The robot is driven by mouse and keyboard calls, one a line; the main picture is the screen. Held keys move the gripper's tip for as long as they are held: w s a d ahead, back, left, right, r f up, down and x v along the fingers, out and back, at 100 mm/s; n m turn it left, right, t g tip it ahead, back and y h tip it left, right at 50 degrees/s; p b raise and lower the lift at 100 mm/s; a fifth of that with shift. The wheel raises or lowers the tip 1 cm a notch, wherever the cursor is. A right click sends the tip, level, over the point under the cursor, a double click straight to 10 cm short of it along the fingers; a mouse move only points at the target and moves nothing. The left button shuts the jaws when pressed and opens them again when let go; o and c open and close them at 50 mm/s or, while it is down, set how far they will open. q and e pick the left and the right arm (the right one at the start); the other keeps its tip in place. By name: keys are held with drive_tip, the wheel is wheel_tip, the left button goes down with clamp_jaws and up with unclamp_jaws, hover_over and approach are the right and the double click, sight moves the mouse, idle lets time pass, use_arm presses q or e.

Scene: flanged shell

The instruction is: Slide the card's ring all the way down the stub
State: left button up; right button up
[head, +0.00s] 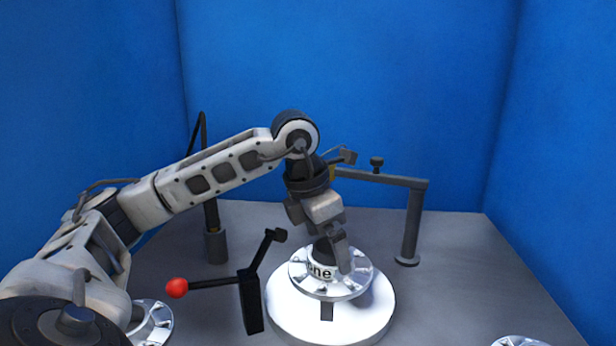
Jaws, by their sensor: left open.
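My left gripper (334,252) points down over the middle of a silvery flanged piece (356,284), with its jaws open. A white surface with dark lettering ending in "one" (320,272) shows at the flange's centre, just below and left of the fingers. It may be the card or a label; I cannot tell. A ring and the stub cannot be made out clearly, as the gripper covers that spot. Whether the fingers touch anything is unclear. My right gripper is not in view.
The flange sits on a bright white round base (375,315). A red-knobbed lever (177,288) on a black block (250,302) stands left of it. A grey post with an arm (412,225) stands behind right. Blue walls enclose the grey table (470,270).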

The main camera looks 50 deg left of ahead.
use_arm(q)
drive_tip(key=p+v, duration=0.2)
drive_tip(key=v, duration=1.1)
drive_tip(key=shift+r, duration=0.4)
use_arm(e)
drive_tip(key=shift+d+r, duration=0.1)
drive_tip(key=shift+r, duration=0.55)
use_arm(q)
drive_tip(key=shift+p, duration=0.3)
